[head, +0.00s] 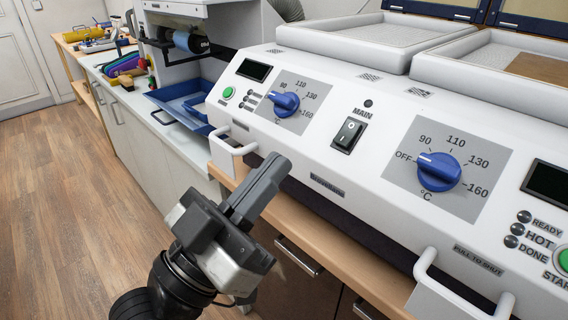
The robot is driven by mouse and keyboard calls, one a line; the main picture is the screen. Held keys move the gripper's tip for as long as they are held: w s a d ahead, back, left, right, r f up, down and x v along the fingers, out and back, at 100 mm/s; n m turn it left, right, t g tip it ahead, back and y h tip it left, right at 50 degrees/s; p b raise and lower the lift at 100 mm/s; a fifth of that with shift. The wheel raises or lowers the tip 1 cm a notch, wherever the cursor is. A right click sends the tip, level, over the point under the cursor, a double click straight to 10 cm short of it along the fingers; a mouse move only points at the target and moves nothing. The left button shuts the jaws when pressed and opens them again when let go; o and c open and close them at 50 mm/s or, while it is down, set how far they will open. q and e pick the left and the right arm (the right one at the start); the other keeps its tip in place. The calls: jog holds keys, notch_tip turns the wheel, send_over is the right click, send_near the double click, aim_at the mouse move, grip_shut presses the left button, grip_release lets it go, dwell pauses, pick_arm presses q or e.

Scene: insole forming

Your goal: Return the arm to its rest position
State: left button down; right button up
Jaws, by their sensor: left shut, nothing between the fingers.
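My left gripper (262,185) is in the lower middle of the head view, its arm coming up from the bottom left. Its fingers are together and hold nothing. The fingertips point up and to the right, in front of the white forming machine (345,195) and near its lower front edge. I cannot tell whether they touch the machine. My right gripper is not in the view.
The machine has two blue temperature knobs (439,171), a black main switch (348,134), and white pull handles (233,150) sticking out in front. A blue tray (180,100) stands on the counter at the left. The wooden floor (60,210) at the left is clear.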

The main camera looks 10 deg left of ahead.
pick_arm(q)
jog(key=w+a+f+n+g+y, duration=0.1)
jog(key=w+f+g+y, duration=0.15)
jog(key=f, duration=0.65)
jog(key=w+a+f+n+g+y, duration=0.15)
jog(key=f+y, duration=0.25)
jog(key=f, duration=0.5)
jog(key=s+a+f+g+y, duration=0.1)
jog(key=s+f, duration=0.2)
jog(key=f, duration=0.4)
jog(key=s+a+f+n+g+y, duration=0.1)
jog(key=s+a+f+g+y, duration=0.1)
jog(key=f, duration=0.5)
jog(key=s+a+f+n+g+y, duration=0.1)
jog(key=s+a+f+g+y, duration=0.1)
jog(key=s+f, duration=0.2)
notch_tip(320, 180, down, 3)
jog(key=shift+r, duration=0.1)
jog(key=shift+a, duration=0.1)
